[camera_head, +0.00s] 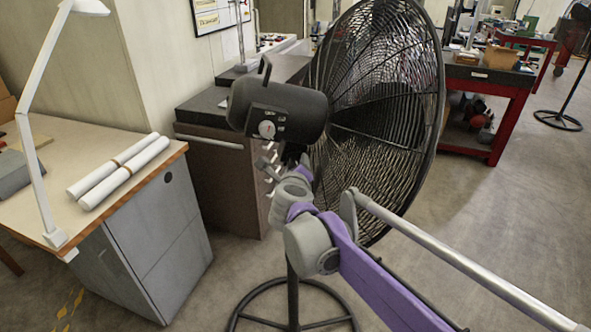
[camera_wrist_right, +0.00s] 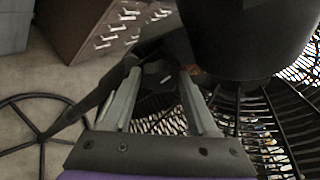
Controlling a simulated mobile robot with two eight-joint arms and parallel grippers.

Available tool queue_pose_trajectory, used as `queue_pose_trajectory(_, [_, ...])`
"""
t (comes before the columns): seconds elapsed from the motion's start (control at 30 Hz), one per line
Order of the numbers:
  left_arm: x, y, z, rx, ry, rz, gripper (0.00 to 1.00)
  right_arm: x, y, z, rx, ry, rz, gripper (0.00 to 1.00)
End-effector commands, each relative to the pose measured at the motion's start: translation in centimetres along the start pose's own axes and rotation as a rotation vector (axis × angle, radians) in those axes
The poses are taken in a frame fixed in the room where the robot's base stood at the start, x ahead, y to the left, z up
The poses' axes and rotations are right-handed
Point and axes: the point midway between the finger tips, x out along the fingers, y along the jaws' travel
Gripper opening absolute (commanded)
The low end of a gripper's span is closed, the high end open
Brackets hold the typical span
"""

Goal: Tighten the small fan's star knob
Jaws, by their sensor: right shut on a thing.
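The small fan (camera_head: 375,110) is a black pedestal fan with a round wire cage, a dark motor housing (camera_head: 279,108) with a pale dial, and a ring base on the floor. My right gripper (camera_head: 268,166) is just below the motor housing, beside the top of the pole. In the right wrist view, my right gripper's fingers (camera_wrist_right: 161,73) close around a small dark part under the housing, at the place of the star knob. The knob's shape is mostly hidden between the fingertips and in shadow. My left gripper is not in view.
A desk (camera_head: 120,190) with two white paper rolls (camera_head: 120,172) and a lamp (camera_head: 37,120) stands at left. A brown drawer cabinet (camera_head: 215,170) is behind the fan. A red workbench (camera_head: 488,92) is at back right.

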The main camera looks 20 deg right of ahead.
Motion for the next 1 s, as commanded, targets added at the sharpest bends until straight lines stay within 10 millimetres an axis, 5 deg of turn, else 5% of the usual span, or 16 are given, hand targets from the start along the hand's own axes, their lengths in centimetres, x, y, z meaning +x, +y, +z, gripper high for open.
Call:
queue_pose_trajectory(0.9, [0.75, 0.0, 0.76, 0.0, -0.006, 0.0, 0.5, 0.01, -0.2, 0.04, 0.164, -0.001, 0.068, 0.03])
queue_pose_trajectory(0.93, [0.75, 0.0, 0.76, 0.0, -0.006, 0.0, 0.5, 0.01, -0.2, 0.04, 0.164, -0.001, 0.068, 0.62])
queue_pose_trajectory(1.0, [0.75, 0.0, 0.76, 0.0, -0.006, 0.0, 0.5, 0.02, -0.2, 0.04, 0.164, -0.001, 0.068, 0.71])
